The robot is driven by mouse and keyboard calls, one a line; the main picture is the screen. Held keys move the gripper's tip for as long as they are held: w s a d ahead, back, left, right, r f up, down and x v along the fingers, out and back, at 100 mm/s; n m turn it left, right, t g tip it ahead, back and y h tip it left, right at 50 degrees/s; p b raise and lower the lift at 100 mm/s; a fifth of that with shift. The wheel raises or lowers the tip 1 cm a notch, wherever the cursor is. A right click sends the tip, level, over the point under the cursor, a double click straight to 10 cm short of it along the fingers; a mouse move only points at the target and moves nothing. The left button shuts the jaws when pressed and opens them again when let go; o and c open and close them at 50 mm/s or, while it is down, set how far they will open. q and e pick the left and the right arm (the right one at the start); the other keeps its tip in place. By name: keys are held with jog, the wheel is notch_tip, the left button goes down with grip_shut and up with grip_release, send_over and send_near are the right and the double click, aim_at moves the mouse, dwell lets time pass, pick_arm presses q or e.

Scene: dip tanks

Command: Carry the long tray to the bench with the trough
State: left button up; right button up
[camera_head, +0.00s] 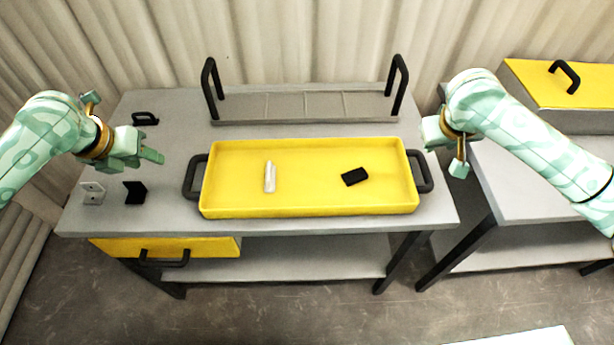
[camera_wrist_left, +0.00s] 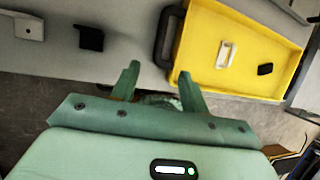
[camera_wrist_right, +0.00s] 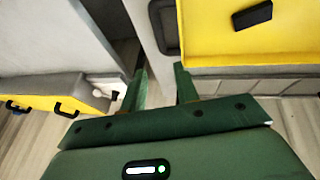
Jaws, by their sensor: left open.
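The long yellow tray (camera_head: 315,202) lies level on the grey bench (camera_head: 150,215) in front of me, with a black handle at each end. A white bar (camera_head: 270,177) and a black block (camera_head: 354,177) lie in it. My left gripper (camera_head: 142,158) is open and empty, left of the tray's left handle (camera_head: 192,176) and apart from it; its own wrist view shows that handle (camera_wrist_left: 170,38) beyond the fingers. My right gripper (camera_head: 432,136) is near the right handle (camera_head: 421,171); its wrist view shows spread, empty fingers (camera_wrist_right: 160,84) short of that handle (camera_wrist_right: 164,25).
A grey divided rack (camera_head: 300,107) with two tall black handles stands behind the tray. A second bench (camera_head: 520,185) at the right carries a yellow-topped box (camera_head: 540,85). A yellow drawer (camera_head: 215,248) sits below.

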aim_at(187, 177)
pick_arm(q)
jog(key=x, duration=1.6)
jog(key=shift+w+f, duration=0.1)
jog(key=shift+f, duration=0.05)
pick_arm(e)
jog(key=x, duration=1.6)
jog(key=shift+w+f, duration=0.1)
pick_arm(q)
jog(key=c, duration=0.6)
pick_arm(e)
jog(key=c, duration=0.5)
pick_arm(q)
grip_shut()
pick_arm(e)
grip_shut()
